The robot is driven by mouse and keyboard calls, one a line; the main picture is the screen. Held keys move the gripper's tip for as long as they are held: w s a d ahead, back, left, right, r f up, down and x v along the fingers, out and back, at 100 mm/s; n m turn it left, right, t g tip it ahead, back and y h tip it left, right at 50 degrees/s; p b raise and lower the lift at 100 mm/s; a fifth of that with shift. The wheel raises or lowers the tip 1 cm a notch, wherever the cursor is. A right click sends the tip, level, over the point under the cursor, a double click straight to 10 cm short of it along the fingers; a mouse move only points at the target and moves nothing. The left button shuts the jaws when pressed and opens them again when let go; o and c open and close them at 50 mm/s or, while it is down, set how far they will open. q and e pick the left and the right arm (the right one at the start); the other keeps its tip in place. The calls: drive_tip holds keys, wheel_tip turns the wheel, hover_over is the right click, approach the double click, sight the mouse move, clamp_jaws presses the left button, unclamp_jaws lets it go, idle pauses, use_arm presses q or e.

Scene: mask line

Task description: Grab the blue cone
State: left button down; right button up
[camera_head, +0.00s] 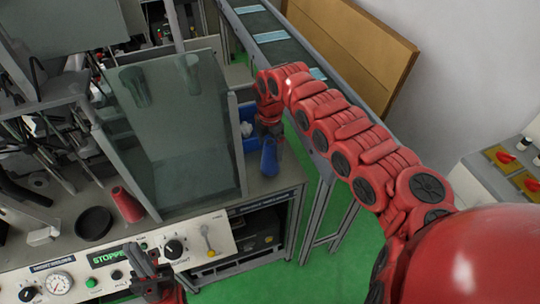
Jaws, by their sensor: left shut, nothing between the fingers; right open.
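The blue cone (269,157) stands on the right end of the grey workbench, near its edge. My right arm reaches over from the right, and my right gripper (269,135) points down at the top of the cone. This gripper is open; the view is too small to tell whether its fingers touch the cone. My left gripper (142,261) is at the bottom of the view, in front of the control panel, shut and empty.
A clear panelled enclosure (170,130) stands left of the cone. A blue bin (247,139) with white items is just behind it. A red cone (127,205) and a black round dish (93,223) are on the bench at left. A conveyor (275,42) runs behind.

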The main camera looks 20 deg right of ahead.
drive_tip(key=shift+f, duration=1.25)
clamp_jaws()
